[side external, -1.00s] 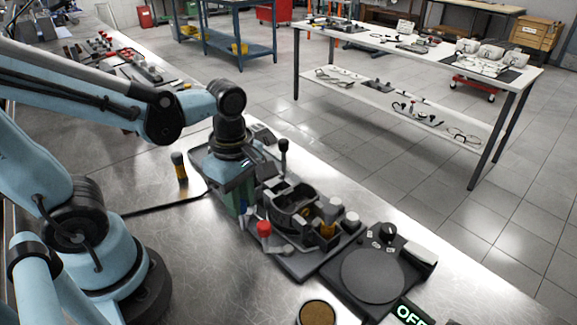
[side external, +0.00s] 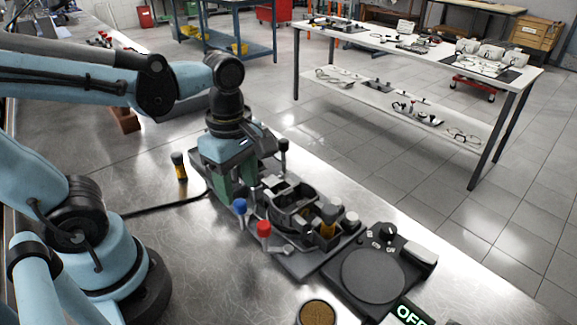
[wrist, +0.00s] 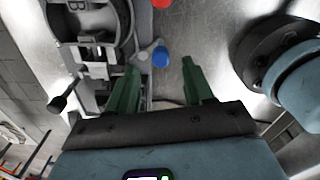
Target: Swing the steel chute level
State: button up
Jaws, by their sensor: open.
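A dark grey fixture (side external: 290,205) stands on the steel bench, with a blue knob (side external: 240,206), a red knob (side external: 263,228) and a black-knobbed lever (side external: 283,145). I cannot tell for certain which part is the steel chute. My gripper (side external: 238,190) points down over the fixture's left end with its green fingers apart. In the wrist view, my gripper (wrist: 160,65) is open and empty. The blue knob (wrist: 160,57) shows in the gap between the fingertips, on a light grey piece; whether it is at fingertip height is unclear. The black-knobbed lever (wrist: 57,103) is left of the fingers.
A black round-topped device (side external: 374,274) with a lit sign (side external: 410,315) stands right of the fixture. A round brown-topped container (side external: 317,313) is in front. A yellow-banded black handle (side external: 179,166) stands left of my gripper. The bench front-left of the fixture is clear.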

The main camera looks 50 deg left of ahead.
notch_tip(320, 180, up, 8)
dwell(0.5)
jog(key=w+a+f+m+t, duration=0.1)
jog(key=w+f+m+t, duration=0.1)
jog(key=m, duration=0.8)
jog(key=w+a+f+m+t, duration=0.1)
jog(key=w+f+m+t, duration=0.2)
jog(key=m, duration=0.7)
jog(key=shift+f+m+t, duration=0.3)
jog(key=shift+f+t, duration=0.15)
jog(key=shift+t, duration=0.65)
